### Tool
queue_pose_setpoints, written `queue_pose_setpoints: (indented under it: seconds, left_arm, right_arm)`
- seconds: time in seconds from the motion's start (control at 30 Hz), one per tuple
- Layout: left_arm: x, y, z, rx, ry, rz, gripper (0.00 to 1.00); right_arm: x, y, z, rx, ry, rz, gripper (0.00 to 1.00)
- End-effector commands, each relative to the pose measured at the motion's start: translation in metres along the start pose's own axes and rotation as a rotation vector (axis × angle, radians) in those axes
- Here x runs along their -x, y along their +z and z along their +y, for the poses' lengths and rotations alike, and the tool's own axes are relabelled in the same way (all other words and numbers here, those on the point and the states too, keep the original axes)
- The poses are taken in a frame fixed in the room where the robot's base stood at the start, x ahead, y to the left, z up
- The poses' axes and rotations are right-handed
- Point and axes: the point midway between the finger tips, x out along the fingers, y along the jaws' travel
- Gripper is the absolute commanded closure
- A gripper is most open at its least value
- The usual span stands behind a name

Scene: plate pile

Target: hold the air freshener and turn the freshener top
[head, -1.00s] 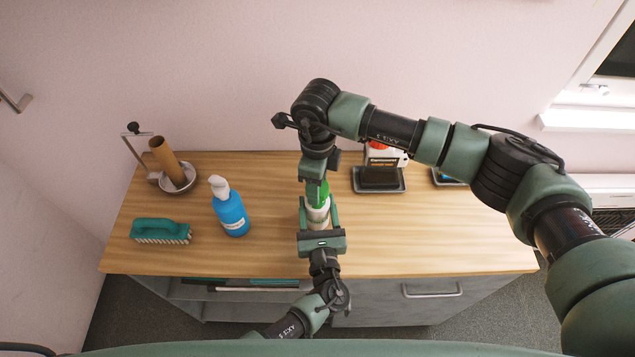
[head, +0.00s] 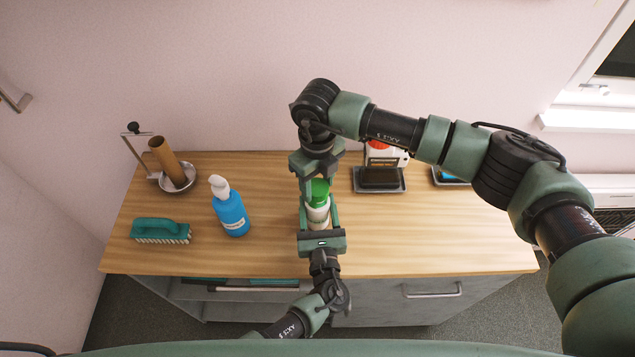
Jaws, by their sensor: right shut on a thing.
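The air freshener (head: 318,214) stands upright near the middle of the wooden counter, a white bottle with a green freshener top (head: 319,187). My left gripper (head: 318,220) reaches in from the front edge, with its fingers on both sides of the white body, shut on it. My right gripper (head: 318,182) comes down from above and is shut on the green top, one finger on its left and one on its right. The fingers hide parts of the bottle's sides.
Left of the freshener are a blue pump bottle (head: 231,212), a teal brush (head: 160,230) and a holder with a brown tube (head: 166,158). Behind right, a white bottle with a red cap (head: 386,155) stands on a dark tray (head: 378,187). The front right counter is clear.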

Motion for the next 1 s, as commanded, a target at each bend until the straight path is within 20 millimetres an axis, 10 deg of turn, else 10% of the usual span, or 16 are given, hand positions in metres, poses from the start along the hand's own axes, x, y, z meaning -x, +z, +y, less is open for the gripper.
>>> queue_pose_setpoints:
  seconds: [0.37, 0.4, 0.47, 1.0]
  left_arm:
    - [0.001, 0.000, -0.001, 0.000, -0.001, 0.000, 0.95]
    - [0.001, 0.000, -0.001, 0.000, -0.001, 0.000, 0.95]
    - [0.001, 0.000, -0.001, 0.000, -0.001, 0.000, 0.95]
    - [0.000, 0.000, 0.000, 0.000, 0.000, 0.000, 0.95]
  right_arm:
    - [0.001, 0.002, -0.001, -0.008, -0.002, -0.005, 0.93]
    - [0.001, 0.002, -0.001, -0.008, -0.002, -0.005, 0.47]
    - [0.001, 0.002, -0.001, -0.008, -0.002, -0.005, 0.30]
    - [0.024, 0.001, -0.001, -0.006, -0.002, -0.005, 0.30]
